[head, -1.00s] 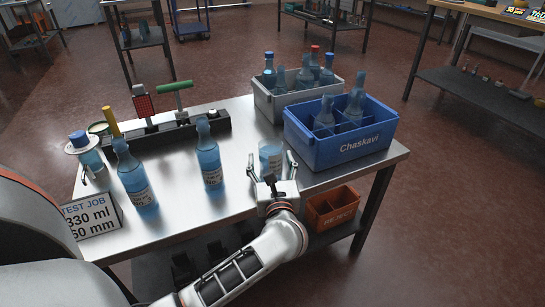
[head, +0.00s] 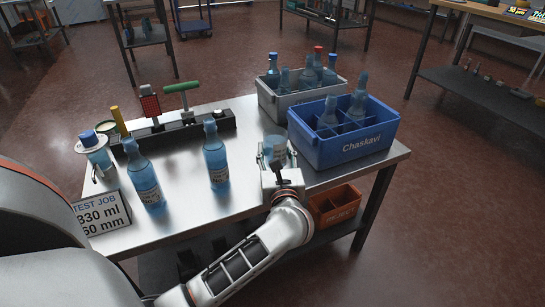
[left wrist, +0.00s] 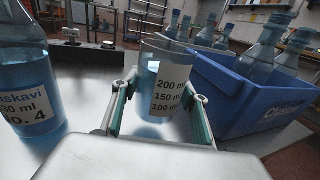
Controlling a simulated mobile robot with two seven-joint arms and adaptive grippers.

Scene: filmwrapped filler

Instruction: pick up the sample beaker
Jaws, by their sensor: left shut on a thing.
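The sample beaker (head: 275,149) is clear, with pale blue liquid and a white label. In the left wrist view the label on the beaker (left wrist: 168,88) reads 200, 150 and 100 ml. My left gripper (head: 274,157) is shut on the beaker, with one finger on each side of it. The left gripper's fingers also show in the left wrist view (left wrist: 160,112). The beaker looks upright and seems slightly above the steel table (head: 185,205). Its base is partly hidden by the gripper. My right gripper is in neither view.
Two blue bottles (head: 144,182) (head: 216,160) stand left of the beaker. A blue Chaskavi crate (head: 345,150) stands close on its right, a grey crate (head: 270,103) behind. A dark rack (head: 180,134) and a blue-capped vessel (head: 97,155) are farther left. An orange bin (head: 335,205) sits below.

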